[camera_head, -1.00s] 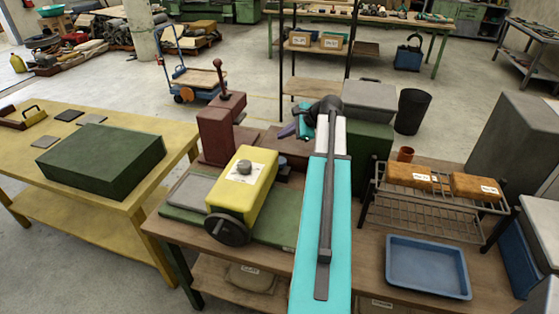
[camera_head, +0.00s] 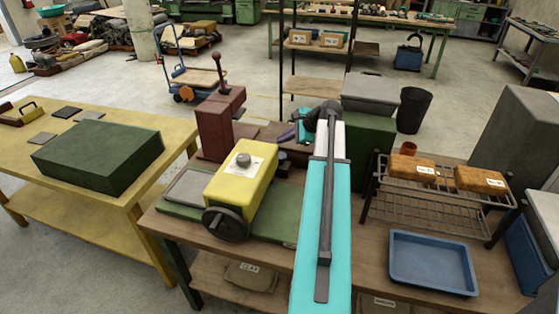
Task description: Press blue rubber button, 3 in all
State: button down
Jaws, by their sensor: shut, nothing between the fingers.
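My turquoise arm (camera_head: 314,235) reaches away from me over the wooden bench. Its dark wrist joint (camera_head: 324,112) is near the middle of the picture. The fingers of my gripper are hidden beyond the wrist, so I cannot see what they touch. A small purple-blue piece (camera_head: 286,136) shows just left of the wrist, above the dark red machine base. I cannot tell whether it is the blue rubber button. No other blue button can be made out.
A yellow machine (camera_head: 240,180) with a handwheel and a dark red lever machine (camera_head: 215,130) stand left of my arm. A wire rack (camera_head: 435,193) with orange blocks and a blue tray (camera_head: 432,262) are to the right. A yellow table (camera_head: 75,212) holds a green box.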

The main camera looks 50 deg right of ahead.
aim_at(283, 156)
jog(key=shift+f+b, duration=0.7)
jog(key=shift+f, duration=1.35)
jog(key=shift+f+b, duration=0.35)
jog(key=shift+f, duration=1.1)
dwell(2.4)
jog(key=shift+r, duration=0.1)
jog(key=shift+w+d+r+p, duration=0.1)
jog(key=shift+r+p, duration=0.9)
jog(key=shift+r, duration=0.35)
jog(key=shift+r+p, duration=1.75)
jog(key=shift+r, duration=0.7)
